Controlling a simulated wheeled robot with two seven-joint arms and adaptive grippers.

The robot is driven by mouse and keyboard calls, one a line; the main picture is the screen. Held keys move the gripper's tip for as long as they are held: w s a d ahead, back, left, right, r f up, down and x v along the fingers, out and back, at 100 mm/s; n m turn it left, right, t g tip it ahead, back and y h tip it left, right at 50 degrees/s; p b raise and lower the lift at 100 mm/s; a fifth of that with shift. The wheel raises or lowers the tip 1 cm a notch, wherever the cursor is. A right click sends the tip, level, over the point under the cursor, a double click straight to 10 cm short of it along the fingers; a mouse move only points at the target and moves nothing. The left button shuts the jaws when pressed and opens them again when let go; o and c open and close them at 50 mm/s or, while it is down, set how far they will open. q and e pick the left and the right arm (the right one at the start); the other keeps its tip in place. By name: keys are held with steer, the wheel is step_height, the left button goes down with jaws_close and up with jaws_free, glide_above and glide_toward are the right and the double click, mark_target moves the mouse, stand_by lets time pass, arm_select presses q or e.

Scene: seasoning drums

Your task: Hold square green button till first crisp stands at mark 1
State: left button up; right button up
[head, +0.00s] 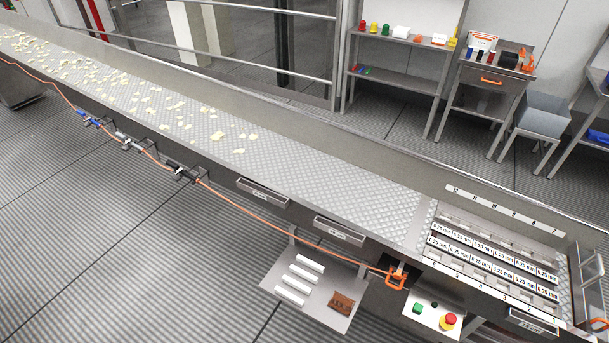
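The square green button (418,308) is on a white control panel (425,322) at the lower right, beside a small black button (434,305) and a red mushroom button on yellow (448,321). Pale crisps (150,98) are scattered on the long conveyor belt (330,170), densest at the upper left. The foremost crisp (253,137) lies about mid-belt, far from the numbered section. Mark 1 (553,321) is at the right end of the near number strip, at the lower right. Neither of my grippers is in view, and nothing touches the green button.
A grey shelf plate (310,290) with white rolls and a brown block hangs below the belt's near side. An orange hose (270,224) runs along that side to an orange clip (397,278). Shelves and carts (490,75) stand behind. The belt's right half is bare.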

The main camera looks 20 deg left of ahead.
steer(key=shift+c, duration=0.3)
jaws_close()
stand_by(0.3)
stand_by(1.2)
